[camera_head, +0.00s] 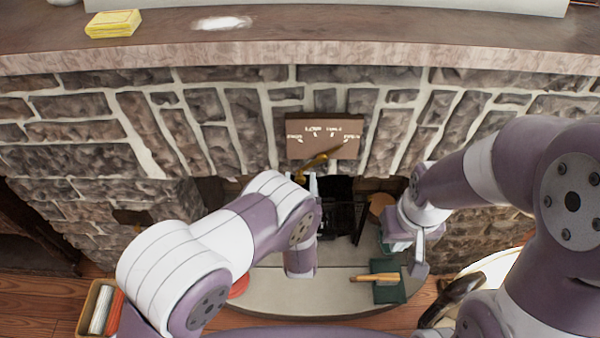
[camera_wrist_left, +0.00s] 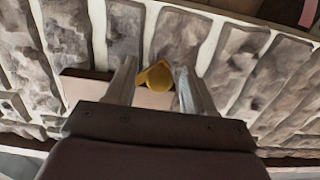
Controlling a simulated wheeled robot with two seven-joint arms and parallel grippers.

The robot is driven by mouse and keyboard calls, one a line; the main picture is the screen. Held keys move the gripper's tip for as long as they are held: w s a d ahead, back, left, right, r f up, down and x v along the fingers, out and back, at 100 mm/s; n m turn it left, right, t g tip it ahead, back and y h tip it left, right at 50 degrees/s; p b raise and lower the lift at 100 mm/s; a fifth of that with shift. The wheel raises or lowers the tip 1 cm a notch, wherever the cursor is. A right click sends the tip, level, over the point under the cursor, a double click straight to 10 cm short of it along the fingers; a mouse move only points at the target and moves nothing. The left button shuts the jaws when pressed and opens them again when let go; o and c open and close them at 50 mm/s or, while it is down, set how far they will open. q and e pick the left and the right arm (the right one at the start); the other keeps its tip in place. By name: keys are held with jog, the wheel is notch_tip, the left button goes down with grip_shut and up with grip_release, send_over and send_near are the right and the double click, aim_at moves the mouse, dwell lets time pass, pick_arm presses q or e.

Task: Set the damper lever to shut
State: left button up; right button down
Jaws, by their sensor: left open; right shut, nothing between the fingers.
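The damper plate (camera_head: 322,137) is a brown panel with small pale lettering and marks, fixed to the stone wall above the fireplace opening. The brass damper lever (camera_head: 316,162) sticks out at its lower edge; its exact setting is hard to read. My left gripper (camera_head: 308,180) is open right at the lever. My right gripper (camera_head: 419,257) is shut and empty, low on the right above the hearth.
The mantel shelf (camera_head: 400,60) juts out above, holding a yellow folded cloth (camera_head: 113,23). A black grate (camera_head: 342,215) stands in the fireplace. A wooden-handled tool (camera_head: 375,277) lies on a dark green item at the hearth's right. A box (camera_head: 88,310) stands lower left.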

pick_arm(q)
jog(key=shift+w, duration=1.3)
